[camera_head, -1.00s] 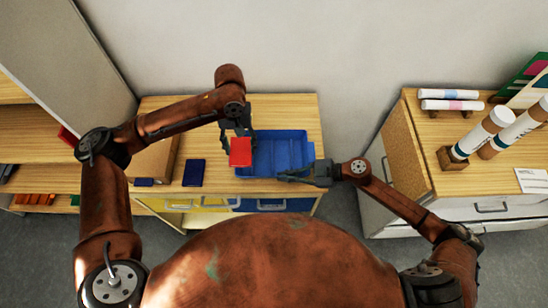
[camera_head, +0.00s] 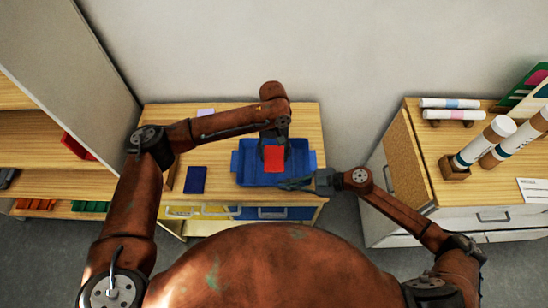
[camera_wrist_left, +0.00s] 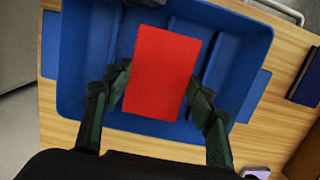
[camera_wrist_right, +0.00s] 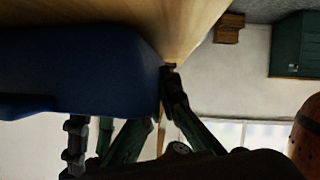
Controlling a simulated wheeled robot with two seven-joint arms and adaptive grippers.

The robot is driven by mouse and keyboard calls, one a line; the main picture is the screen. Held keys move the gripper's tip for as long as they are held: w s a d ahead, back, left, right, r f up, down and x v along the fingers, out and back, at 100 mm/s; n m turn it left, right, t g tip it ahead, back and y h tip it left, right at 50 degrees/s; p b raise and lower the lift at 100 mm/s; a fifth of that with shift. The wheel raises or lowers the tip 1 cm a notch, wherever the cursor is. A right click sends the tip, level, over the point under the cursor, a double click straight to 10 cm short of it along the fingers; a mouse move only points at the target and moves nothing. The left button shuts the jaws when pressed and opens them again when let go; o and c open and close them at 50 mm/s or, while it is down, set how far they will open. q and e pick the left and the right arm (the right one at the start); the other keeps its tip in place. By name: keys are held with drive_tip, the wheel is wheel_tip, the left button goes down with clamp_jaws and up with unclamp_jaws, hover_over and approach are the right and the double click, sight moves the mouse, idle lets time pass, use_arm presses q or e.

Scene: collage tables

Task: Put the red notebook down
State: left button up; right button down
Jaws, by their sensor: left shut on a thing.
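The red notebook (camera_head: 273,159) is in my left gripper (camera_head: 274,143), over the inside of the blue tray (camera_head: 309,160). In the left wrist view the notebook (camera_wrist_left: 162,72) shows its flat red face, with the fingers on both sides, and the tray (camera_wrist_left: 75,70) with its dividers lies behind it. I cannot tell how high the notebook is above the tray floor. My right gripper (camera_head: 296,183) is at the tray's front right edge. In the right wrist view its fingers are spread beside the blue tray wall (camera_wrist_right: 80,70); contact is unclear.
A dark blue notebook (camera_head: 195,180) lies on the wooden tabletop (camera_head: 222,124) left of the tray. A pale purple item (camera_head: 206,112) lies at the back. A shelf (camera_head: 55,150) stands at left. A cabinet with paper rolls (camera_head: 455,115) stands at right, across a floor gap.

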sight(274, 157)
use_arm(q)
drive_tip(key=shift+f, duration=1.2)
drive_tip(key=shift+f, duration=0.5)
drive_tip(key=o, duration=1.2)
drive_tip(key=r, duration=0.4)
drive_tip(key=w+r, duration=0.1)
drive_tip(key=r, duration=0.8)
drive_tip(key=shift+w, duration=0.4)
